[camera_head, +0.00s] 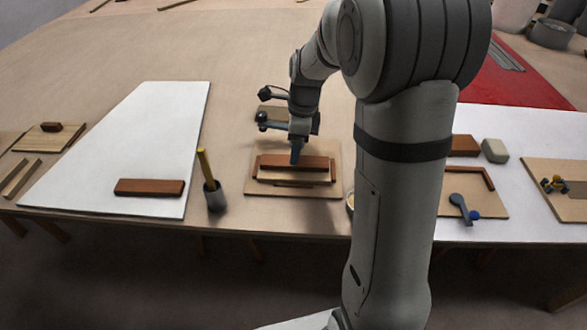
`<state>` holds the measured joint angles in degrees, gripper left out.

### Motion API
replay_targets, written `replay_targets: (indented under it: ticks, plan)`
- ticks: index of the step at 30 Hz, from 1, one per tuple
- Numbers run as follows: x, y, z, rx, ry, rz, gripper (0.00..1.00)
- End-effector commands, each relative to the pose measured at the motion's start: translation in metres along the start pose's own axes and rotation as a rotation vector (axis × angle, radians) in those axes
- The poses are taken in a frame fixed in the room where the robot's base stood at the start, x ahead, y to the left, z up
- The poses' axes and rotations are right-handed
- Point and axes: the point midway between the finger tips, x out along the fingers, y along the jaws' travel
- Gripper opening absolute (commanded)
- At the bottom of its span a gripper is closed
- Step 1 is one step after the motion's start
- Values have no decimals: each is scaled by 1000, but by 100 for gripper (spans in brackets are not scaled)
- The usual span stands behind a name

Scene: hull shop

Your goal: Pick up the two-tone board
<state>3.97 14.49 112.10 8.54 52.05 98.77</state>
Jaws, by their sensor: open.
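What looks like the two-tone board (292,176) lies on a tan base panel (262,190) at the middle of the table, with a red-brown band at the back and a pale band in front. Small brown pieces sit at its left and right ends and along its front edge; whether they are part of it I cannot tell. My gripper (297,154) points down over the back brown band, left of my arm's column. It is open. The fingertips are small here, and I cannot tell whether they touch the board. The gripper hides part of the brown band.
A yellow-handled tool stands in a grey cup (215,197) to the left. A brown bar (149,187) lies on a white sheet (160,125). At right are a brown block (464,145), a grey-beige block (495,150) and a blue-grey tool (460,203). My arm hides the table between.

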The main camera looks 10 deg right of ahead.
Motion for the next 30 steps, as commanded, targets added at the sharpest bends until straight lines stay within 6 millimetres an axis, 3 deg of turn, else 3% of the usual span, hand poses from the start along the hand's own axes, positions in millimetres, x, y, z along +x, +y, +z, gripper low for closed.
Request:
replay_targets:
  ticks: [7, 17, 30]
  plan:
    - [38, -1, -5, -1, 1, 2, 65]
    - [44, -1, -5, 0, 0, 0, 65]
    - [44, -1, -5, 0, 0, -1, 30]
